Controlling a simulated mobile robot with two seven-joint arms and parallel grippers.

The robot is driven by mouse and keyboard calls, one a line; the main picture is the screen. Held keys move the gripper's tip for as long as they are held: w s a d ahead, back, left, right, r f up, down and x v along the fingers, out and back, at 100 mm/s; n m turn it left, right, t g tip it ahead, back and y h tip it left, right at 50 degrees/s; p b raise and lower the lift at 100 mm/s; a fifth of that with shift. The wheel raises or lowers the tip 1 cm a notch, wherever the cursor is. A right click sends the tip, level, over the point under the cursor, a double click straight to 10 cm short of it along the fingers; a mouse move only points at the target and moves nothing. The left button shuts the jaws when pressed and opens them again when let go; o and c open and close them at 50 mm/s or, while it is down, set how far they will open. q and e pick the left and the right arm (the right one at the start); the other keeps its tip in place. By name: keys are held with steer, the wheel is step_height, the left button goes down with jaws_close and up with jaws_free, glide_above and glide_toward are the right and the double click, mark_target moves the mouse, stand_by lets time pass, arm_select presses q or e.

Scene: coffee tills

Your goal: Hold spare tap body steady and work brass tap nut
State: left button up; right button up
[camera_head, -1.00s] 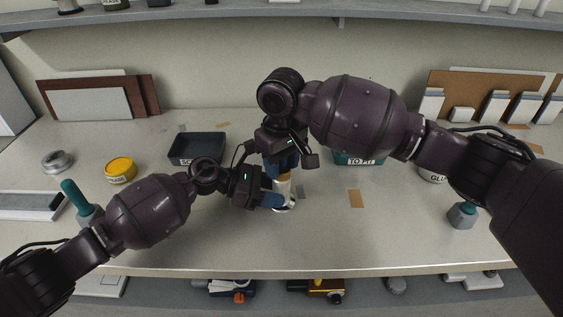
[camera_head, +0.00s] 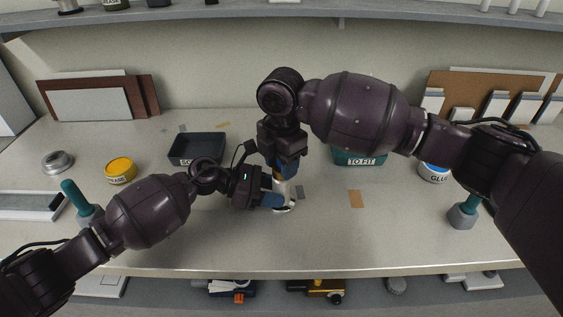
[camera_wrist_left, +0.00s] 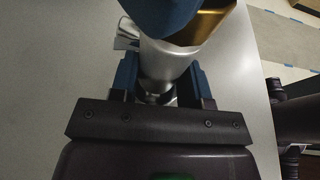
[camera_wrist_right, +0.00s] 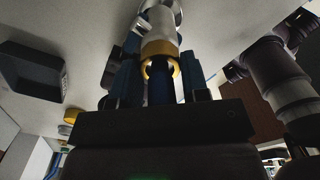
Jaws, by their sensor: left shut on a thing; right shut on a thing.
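The spare tap body (camera_head: 284,188) is a pale metal piece standing on the bench in the head view, mostly hidden by my grippers. My left gripper (camera_head: 276,200) is shut on its lower part from the left; the silvery body also shows in the left wrist view (camera_wrist_left: 164,62). The brass tap nut (camera_wrist_right: 159,48) is a gold ring around the body's upper end in the right wrist view; its gold side also shows in the left wrist view (camera_wrist_left: 207,26). My right gripper (camera_head: 287,170) points down from above and is shut on the nut.
A dark tray (camera_head: 197,148) and a yellow tin (camera_head: 120,170) stand to the left. A teal bin marked TO FIT (camera_head: 360,157) and a glue tub (camera_head: 433,172) stand to the right. The bench front (camera_head: 400,240) is clear.

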steer(key=o, duration=0.8)
steer(key=shift+c, duration=0.2)
steer(key=shift+r, duration=1.05)
steer(key=m, duration=1.1)
steer(key=shift+m, duration=0.4)
steer(key=m, duration=1)
steer(key=shift+f, duration=0.1)
